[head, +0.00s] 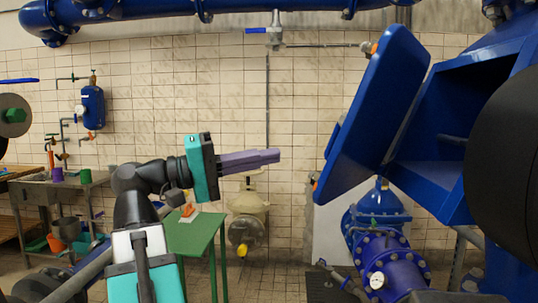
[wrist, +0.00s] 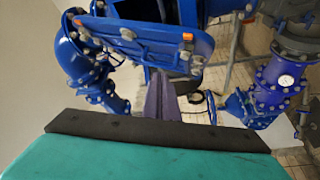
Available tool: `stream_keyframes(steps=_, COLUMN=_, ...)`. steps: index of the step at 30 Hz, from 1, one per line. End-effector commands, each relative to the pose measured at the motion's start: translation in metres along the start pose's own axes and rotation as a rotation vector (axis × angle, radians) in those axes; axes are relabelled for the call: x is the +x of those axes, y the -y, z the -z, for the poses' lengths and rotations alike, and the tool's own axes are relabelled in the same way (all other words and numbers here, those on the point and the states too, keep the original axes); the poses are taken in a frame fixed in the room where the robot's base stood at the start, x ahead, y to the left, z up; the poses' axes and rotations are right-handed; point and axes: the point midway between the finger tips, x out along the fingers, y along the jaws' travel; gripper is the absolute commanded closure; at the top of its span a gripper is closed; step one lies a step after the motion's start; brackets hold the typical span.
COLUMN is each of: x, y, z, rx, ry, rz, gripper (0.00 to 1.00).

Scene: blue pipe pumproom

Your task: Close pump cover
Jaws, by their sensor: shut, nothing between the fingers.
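The pump cover (head: 371,115) is a blue flat door on the right in the head view. It stands swung open to the left of the blue pump housing (head: 440,125), whose dark inside shows. In the wrist view the cover (wrist: 150,42) lies across the upper middle, with orange pieces at its edge. My gripper (head: 279,156) has purple fingers and is shut and empty. In the head view it points right, left of the cover with a visible gap in the picture. In the wrist view the fingers (wrist: 161,100) point toward the cover; contact cannot be told.
A green table (head: 195,232) stands below and behind my gripper. Blue flanged pipes (head: 385,255) with a gauge are under the housing. A large dark round part (head: 508,160) is at the far right. A workbench (head: 60,190) stands at the left wall.

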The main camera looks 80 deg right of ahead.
Motion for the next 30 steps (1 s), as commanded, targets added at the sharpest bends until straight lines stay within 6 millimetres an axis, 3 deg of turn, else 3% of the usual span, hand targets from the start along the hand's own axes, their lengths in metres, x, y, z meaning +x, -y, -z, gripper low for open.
stream_keyframes(steps=15, x=-0.037, y=-0.012, z=-0.042, rx=0.002, ry=-0.001, rz=0.0, gripper=1.0)
stream_keyframes(steps=30, x=-0.044, y=-0.017, z=-0.051, rx=0.0, ry=0.001, rz=0.0, gripper=1.0)
